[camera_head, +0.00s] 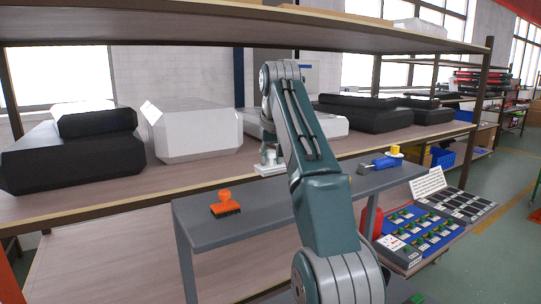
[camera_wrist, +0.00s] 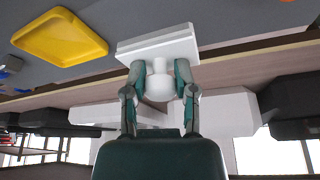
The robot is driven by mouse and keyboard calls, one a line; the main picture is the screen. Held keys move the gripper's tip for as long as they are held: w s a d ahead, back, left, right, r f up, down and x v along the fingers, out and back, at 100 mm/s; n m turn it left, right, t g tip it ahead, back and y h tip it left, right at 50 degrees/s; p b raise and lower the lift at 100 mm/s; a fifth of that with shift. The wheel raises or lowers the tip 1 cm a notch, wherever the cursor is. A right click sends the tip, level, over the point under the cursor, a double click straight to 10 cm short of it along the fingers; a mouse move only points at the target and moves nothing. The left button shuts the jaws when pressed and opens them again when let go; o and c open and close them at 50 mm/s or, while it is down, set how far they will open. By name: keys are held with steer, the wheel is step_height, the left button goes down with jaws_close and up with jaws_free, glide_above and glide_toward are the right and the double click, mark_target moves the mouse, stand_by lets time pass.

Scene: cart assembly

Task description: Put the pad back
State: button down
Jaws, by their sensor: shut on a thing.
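My gripper (camera_wrist: 158,82) is shut on the round knob of a white block (camera_wrist: 160,45) with a flat rectangular base. In the head view this white block (camera_head: 269,170) is at the back edge of the grey table, left of my arm. I cannot tell whether its base touches the tabletop. A flat yellow pad-like piece with a raised rim (camera_wrist: 60,37) lies on the grey surface in the wrist view, to the left of the block and apart from it. In the head view my arm hides nearly all of the yellow piece.
The grey table (camera_head: 190,215) also holds an orange-handled stamp (camera_head: 226,203), a blue tool (camera_head: 380,163) and a yellow-knobbed white piece (camera_head: 395,153). Behind it, a shelf (camera_head: 165,178) bears black and white boxes. A blue tray of parts (camera_head: 412,228) is at the lower right.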

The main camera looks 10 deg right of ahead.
steer(key=shift+s+a+f, duration=0.1)
steer(key=shift+f, duration=3.15)
steer(key=shift+f, duration=0.5)
steer(key=shift+c, duration=1.6)
jaws_free()
